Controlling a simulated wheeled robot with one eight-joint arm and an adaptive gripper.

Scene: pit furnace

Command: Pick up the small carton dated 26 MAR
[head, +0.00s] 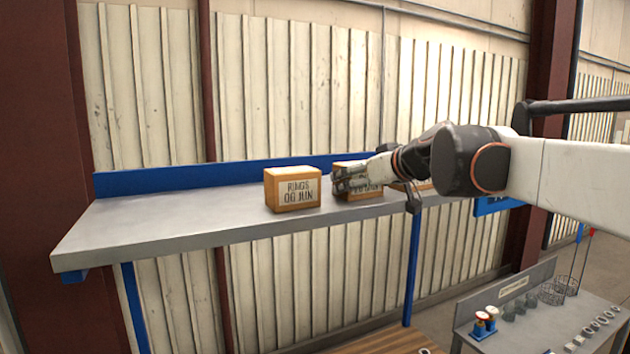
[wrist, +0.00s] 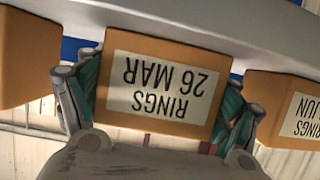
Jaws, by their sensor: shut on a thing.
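The small carton labelled RINGS 26 MAR (wrist: 160,118) is orange-brown with a cream label and fills the middle of the wrist view, upside down there. My gripper (wrist: 160,100) is shut on it, with a green-padded finger against each side. In the head view my gripper (head: 352,180) is at the middle carton (head: 344,167) on the shelf and hides much of its label. The frames do not clearly show whether the carton is lifted off the shelf.
A carton labelled RINGS 00 JUN (head: 292,188) stands just left on the grey shelf (head: 170,222). Another carton (head: 424,185) is partly hidden behind my arm. Cartons flank closely in the wrist view, left (wrist: 25,55) and right (wrist: 270,95). The shelf's left end is clear.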

